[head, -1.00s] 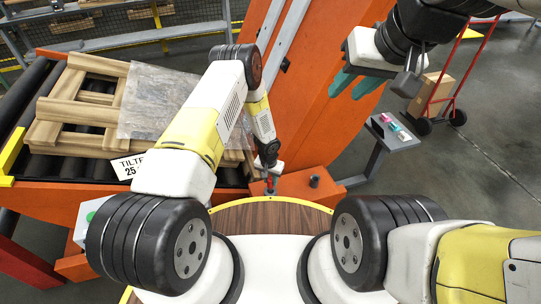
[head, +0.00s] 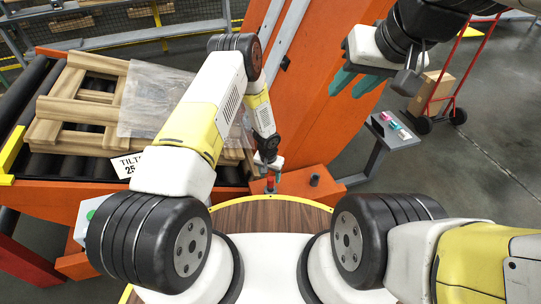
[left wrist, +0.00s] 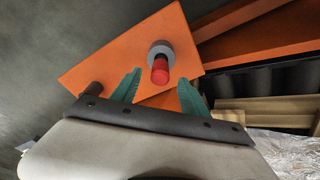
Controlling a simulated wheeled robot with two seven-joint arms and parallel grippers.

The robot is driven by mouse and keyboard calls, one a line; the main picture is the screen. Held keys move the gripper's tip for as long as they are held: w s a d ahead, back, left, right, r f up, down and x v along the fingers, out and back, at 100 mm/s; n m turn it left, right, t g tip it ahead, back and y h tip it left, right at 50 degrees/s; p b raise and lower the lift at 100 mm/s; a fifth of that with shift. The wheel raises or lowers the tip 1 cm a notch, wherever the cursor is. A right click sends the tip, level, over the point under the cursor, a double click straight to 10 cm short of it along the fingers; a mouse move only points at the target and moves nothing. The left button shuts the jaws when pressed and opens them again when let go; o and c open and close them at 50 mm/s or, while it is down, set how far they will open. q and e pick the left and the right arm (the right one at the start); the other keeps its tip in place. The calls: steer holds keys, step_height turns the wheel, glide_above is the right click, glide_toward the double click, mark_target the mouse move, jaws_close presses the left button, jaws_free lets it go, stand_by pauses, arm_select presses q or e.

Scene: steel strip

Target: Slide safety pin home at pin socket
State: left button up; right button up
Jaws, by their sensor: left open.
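The red safety pin (head: 270,182) stands on the orange block (head: 297,182) just beyond the round wooden top. In the left wrist view the red pin (left wrist: 160,70) sits in a round grey collar (left wrist: 158,49) on the orange plate (left wrist: 115,62). My left gripper (head: 275,164) is close to the pin in the head view. In the left wrist view its teal fingers (left wrist: 160,88) are spread apart, with the pin showing beyond and between them; I see no contact. My right gripper (head: 356,84) hangs at upper right, fingers apart and empty.
A dark stub (head: 315,180) stands right of the pin; it also shows in the left wrist view (left wrist: 92,88). A wooden pallet with plastic film (head: 155,98) lies on the roller conveyor at left. The orange upright (head: 330,110) rises behind. A small grey stand (head: 385,130) is at right.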

arm_select(q)
steer(key=r, duration=0.5)
steer(key=shift+s+a, duration=0.1)
steer(key=shift+s, duration=0.2)
steer(key=a+r+n+t, duration=0.1)
steer(key=a+r, duration=0.2)
steer(key=r, duration=0.8)
steer(key=a+r+n+t, duration=0.1)
steer(key=a+r, duration=0.2)
steer(key=r, duration=0.9)
steer(key=a+r, duration=0.3)
steer(key=r, duration=0.8)
steer(key=s+a+r+n+t, duration=0.1)
steer(key=s+a+r, duration=0.1)
steer(key=s+r, duration=0.7)
steer(key=s+a+r+n+t+h, duration=0.1)
steer(key=s+a+r+t, duration=0.1)
steer(key=s+r, duration=0.8)
steer(key=s+a, duration=0.1)
steer(key=s, duration=0.5)
steer(key=shift+s+h, duration=0.3)
steer(key=shift+s, duration=0.05)
